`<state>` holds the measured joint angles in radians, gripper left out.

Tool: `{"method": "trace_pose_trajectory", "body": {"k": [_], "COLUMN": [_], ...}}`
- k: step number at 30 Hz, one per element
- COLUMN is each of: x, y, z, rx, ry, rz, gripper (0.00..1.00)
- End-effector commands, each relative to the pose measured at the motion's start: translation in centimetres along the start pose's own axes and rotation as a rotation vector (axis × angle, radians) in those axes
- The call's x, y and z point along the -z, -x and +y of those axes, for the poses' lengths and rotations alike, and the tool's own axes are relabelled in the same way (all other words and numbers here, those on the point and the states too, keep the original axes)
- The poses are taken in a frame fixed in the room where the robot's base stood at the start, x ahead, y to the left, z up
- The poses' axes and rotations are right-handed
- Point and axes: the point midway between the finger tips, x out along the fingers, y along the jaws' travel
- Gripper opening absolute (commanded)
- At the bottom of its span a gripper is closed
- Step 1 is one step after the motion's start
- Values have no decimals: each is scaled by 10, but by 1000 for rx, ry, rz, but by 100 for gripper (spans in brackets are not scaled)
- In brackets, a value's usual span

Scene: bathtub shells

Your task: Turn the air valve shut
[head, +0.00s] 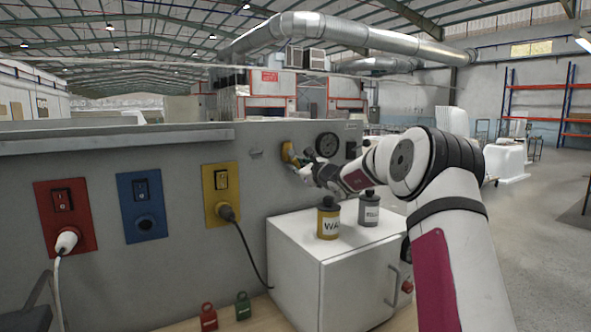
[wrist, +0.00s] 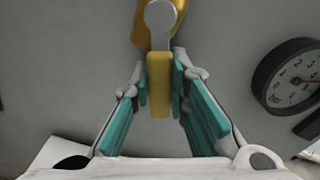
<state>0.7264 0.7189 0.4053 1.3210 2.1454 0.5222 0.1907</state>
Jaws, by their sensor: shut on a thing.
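The air valve has a yellow handle (wrist: 159,85) and a grey round hub on the grey wall panel. In the wrist view the handle points straight down toward me, between the teal pads of my gripper (wrist: 160,95). My gripper is shut on the handle. In the head view the yellow valve (head: 289,153) shows at the panel's right part, with my gripper (head: 302,165) at it. My gripper and arm hide part of the valve there.
A pressure gauge (head: 327,145) is right of the valve. A white cabinet (head: 293,258) below carries a yellow-labelled canister (head: 328,220) and a grey canister (head: 368,211). Red (head: 66,213), blue (head: 142,205) and yellow (head: 220,193) switch plates are on the left, two with plugged cables.

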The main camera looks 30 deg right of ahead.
Motion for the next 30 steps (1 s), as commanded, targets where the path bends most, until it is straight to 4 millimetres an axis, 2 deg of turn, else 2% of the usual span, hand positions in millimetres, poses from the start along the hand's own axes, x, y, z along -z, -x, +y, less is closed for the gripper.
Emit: {"method": "trace_pose_trajectory", "body": {"k": [14,30], "x": [0,-14], "y": [-4,-3], "z": [-17,-36], "rx": [3,1], "ry": [388,880], "rz": [-1,-1], "gripper": [0,0]}}
